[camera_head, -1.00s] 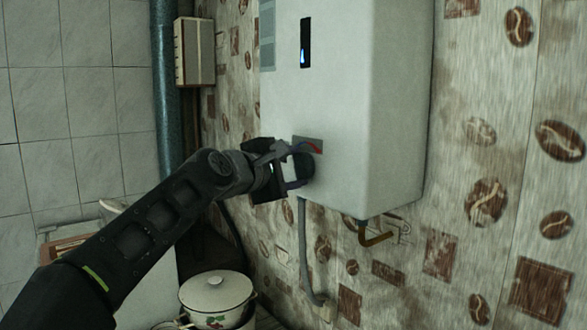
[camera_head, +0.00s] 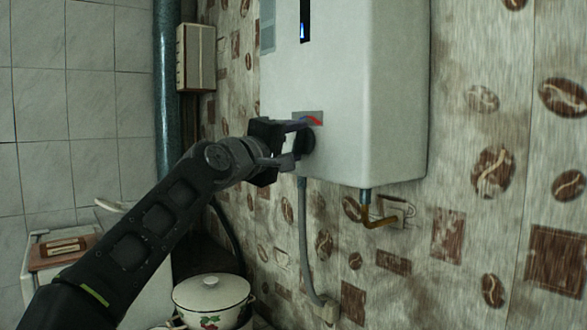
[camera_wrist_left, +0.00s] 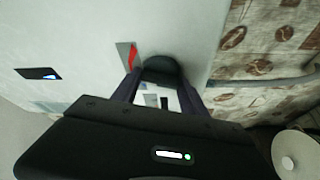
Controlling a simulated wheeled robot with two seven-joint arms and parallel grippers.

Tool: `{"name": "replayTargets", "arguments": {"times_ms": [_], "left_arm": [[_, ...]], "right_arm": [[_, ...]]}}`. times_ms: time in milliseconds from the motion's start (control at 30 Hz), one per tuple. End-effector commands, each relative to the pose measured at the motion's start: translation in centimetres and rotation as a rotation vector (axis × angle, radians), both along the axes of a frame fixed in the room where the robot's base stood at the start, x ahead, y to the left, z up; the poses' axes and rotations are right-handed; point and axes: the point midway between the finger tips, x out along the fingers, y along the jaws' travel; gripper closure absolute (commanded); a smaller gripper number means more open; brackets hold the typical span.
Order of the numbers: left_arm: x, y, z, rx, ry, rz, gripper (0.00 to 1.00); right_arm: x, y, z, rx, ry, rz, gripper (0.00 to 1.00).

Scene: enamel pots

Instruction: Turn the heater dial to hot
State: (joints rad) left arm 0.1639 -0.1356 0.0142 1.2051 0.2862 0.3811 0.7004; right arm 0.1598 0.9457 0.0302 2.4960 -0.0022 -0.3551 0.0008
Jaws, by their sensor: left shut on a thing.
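The white wall heater (camera_head: 395,90) hangs on the wall. Its black round dial (camera_head: 307,143) is low on the front, beside a grey plate with a red curved mark (camera_head: 314,119). The dial (camera_wrist_left: 161,68) and the plate with red (camera_wrist_left: 129,54) also show in the left wrist view. My left gripper (camera_head: 298,139) is at the dial, its fingers on either side of it and shut on it. In the left wrist view its two fingers (camera_wrist_left: 160,85) reach to the dial's near side. The dial's pointer setting cannot be told. My right gripper is not in view.
A grey hose (camera_head: 303,235) and a brass pipe (camera_head: 379,221) hang below the heater. An enamel pot (camera_head: 211,298) stands lower down. A dark vertical pipe (camera_head: 166,90) and a beige box (camera_head: 196,57) are at the left. The space right of the heater is free.

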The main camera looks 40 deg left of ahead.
Motion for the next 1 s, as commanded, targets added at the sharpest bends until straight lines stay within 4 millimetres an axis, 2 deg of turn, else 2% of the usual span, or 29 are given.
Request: {"name": "replayTargets", "arguments": {"times_ms": [33,400,633,1000], "left_arm": [[0.1,-0.1,-1.2,0.040,-0.012,-0.003,0.90],[0.2,0.1,-1.2,0.375,-0.112,-0.002,0.90],[0.2,0.2,-1.0,0.561,-0.165,-0.002,0.90],[0.3,0.3,-0.7,0.725,-0.213,-0.004,0.90]], "right_arm": [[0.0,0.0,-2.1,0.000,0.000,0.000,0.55],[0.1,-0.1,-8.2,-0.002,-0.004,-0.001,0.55],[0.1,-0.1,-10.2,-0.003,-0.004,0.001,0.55],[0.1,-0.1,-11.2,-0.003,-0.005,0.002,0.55]]}}
